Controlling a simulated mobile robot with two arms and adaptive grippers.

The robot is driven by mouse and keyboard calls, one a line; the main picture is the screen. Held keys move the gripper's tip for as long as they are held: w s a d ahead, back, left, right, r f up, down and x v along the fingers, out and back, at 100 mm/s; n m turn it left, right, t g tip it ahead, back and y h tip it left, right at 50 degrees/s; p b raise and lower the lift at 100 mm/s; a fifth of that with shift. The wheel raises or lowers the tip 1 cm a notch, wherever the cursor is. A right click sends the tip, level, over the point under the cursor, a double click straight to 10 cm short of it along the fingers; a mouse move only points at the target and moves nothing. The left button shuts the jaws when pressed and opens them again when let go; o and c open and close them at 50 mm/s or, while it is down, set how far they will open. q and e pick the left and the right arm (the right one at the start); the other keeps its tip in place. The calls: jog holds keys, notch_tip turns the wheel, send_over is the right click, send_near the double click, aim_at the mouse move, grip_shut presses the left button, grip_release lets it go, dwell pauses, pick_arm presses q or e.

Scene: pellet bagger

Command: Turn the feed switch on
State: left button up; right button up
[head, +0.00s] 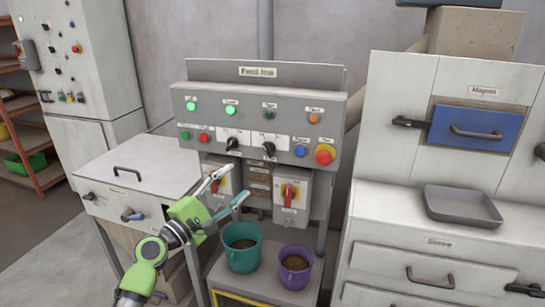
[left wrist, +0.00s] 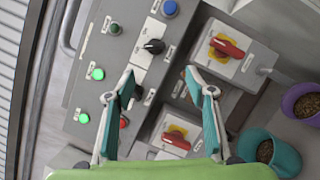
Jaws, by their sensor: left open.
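A grey control panel (head: 259,118) stands ahead. It carries two black rotary knobs, the left one (head: 232,143) and the right one (head: 269,149); the right knob also shows in the left wrist view (left wrist: 155,46). Below hang two switch boxes with red handles on yellow plates, left (left wrist: 176,140) and right (head: 288,192); both handles lie at about the same angle. The labels are too small to read, so I cannot tell which is the feed switch. My left gripper (head: 236,186) is open and empty before the left box, hiding part of it. My right gripper is out of view.
A teal bucket (head: 243,256) and a purple bucket (head: 295,270) with pellets stand below the boxes. Two green lamps (head: 191,106) glow. A red stop button (head: 325,154) sits at the panel's right. A cabinet with a grey tray (head: 462,190) stands right.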

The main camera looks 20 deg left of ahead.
aim_at(266, 151)
pick_arm(q)
jog(key=x, duration=0.4)
jog(key=r+p+x, duration=0.1)
jog(key=x, duration=0.3)
jog(key=p+x, duration=0.1)
jog(key=x, duration=0.3)
jog(key=shift+r, duration=0.2)
jog(key=shift+x, duration=0.8)
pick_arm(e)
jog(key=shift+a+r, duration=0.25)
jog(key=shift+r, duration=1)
pick_arm(q)
jog(key=shift+f, duration=0.1)
jog(key=c, duration=1.1)
